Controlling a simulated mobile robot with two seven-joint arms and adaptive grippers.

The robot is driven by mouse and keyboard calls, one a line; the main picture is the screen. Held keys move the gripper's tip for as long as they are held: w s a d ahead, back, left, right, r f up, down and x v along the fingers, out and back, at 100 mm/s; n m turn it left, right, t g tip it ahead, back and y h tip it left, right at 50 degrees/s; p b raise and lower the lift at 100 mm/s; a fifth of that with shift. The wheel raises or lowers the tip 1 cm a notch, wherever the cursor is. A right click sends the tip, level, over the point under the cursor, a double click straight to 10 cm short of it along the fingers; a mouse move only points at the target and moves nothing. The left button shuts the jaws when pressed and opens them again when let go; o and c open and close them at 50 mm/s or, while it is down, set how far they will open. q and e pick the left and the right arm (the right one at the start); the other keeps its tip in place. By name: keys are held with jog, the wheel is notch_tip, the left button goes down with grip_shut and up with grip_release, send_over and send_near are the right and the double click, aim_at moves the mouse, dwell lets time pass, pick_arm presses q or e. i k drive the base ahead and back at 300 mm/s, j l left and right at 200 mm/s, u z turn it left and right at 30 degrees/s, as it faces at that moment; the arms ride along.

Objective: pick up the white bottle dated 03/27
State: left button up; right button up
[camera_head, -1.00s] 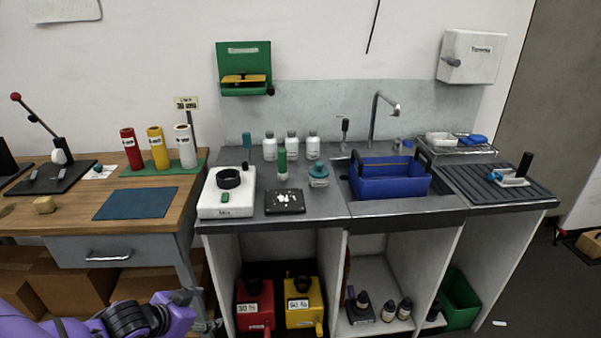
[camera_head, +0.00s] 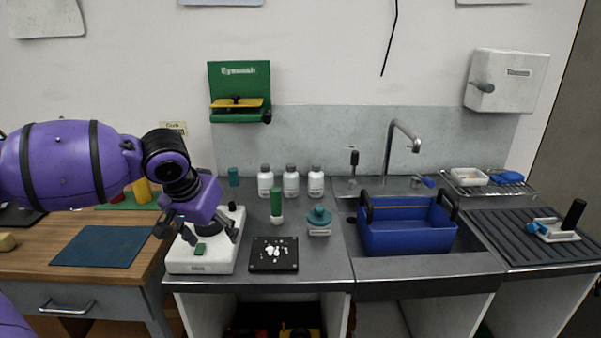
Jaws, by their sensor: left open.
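Several look-alike white bottles with dark caps stand upright in a row at the back of the grey counter: a left one (camera_head: 265,181), a middle one (camera_head: 291,181) and a right one (camera_head: 316,182). Their labels are too small to read, so I cannot tell which is dated 03/27. My left gripper (camera_head: 207,240) is open and empty, pointing down over the white device (camera_head: 190,264) at the counter's left end. It is in front and to the left of the bottles, apart from them. My right gripper is not in view.
A green-handled tool (camera_head: 276,203) and a teal container (camera_head: 319,219) stand in front of the bottles. A black plate with white bits (camera_head: 274,262) lies nearer the front edge. A blue basket (camera_head: 409,238) sits at the sink, under the tap (camera_head: 392,145).

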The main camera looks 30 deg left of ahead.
aim_at(290, 178)
jog(key=i+j, duration=0.1)
jog(key=i, duration=0.55)
jog(key=i+j, duration=0.1)
jog(key=i, duration=0.6)
